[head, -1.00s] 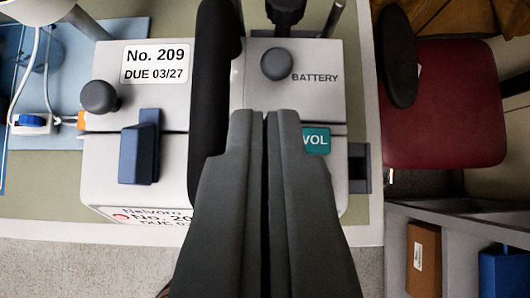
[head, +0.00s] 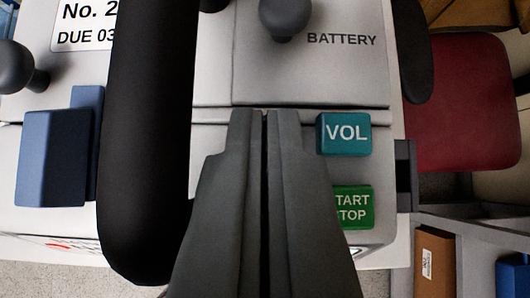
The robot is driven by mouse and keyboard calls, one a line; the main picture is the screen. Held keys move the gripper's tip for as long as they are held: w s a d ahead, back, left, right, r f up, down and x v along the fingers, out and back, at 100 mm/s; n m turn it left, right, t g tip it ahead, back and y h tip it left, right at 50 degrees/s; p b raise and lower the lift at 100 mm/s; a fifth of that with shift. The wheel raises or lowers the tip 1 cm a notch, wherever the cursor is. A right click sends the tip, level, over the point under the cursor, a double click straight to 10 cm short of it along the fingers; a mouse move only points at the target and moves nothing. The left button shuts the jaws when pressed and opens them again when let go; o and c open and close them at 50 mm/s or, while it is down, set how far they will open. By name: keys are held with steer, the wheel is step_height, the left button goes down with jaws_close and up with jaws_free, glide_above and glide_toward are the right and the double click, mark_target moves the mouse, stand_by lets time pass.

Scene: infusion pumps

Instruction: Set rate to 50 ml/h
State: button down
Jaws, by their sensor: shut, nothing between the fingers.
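My gripper (head: 265,115) is shut and empty, in the middle of the picture. Its tips are over the pump's pale top (head: 212,75), near the seam by the front edge. The infusion pump has a teal VOL button (head: 344,134) just right of my fingertips and a green START/STOP button (head: 354,207) below it. My fingers are beside these buttons, and I see no contact. The pump's display and any rate control do not show; the front is partly hidden behind my gripper.
A thick black bar (head: 145,130) crosses the pump left of my gripper. Round knobs (head: 286,15) and a blue block (head: 55,155) stand out from the pump. A red chair (head: 462,105) and a shelf with a brown box (head: 434,262) are at the right.

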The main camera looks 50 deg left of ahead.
steer(key=shift+f, duration=0.7)
steer(key=shift+r, duration=0.55)
steer(key=r, duration=0.4)
steer(key=shift+s+d+r, duration=0.2)
steer(key=shift+d+r, duration=0.05)
steer(key=shift+r, duration=0.1)
steer(key=v, duration=0.9)
steer(key=shift+r, duration=0.15)
steer(key=shift+d, duration=0.1)
steer(key=s+d+m+t+h, duration=0.1)
steer(key=s+d+m+t, duration=0.15)
steer(key=s+d, duration=0.45)
steer(key=s+d+f+m+t+h, duration=0.1)
steer(key=s+d+m+t+h, duration=0.15)
steer(key=d, duration=0.85)
steer(key=s+d+m+t+h, duration=0.15)
steer(key=s+d+t, duration=0.25)
steer(key=d, duration=0.6)
steer(key=s+d+f+m+t+h, duration=0.1)
steer(key=s+d+f+m+t, duration=0.1)
steer(key=s+d, duration=0.4)
steer(key=s+f+m, duration=0.1)
steer(key=s, duration=0.2)
steer(key=shift+f+h, duration=0.4)
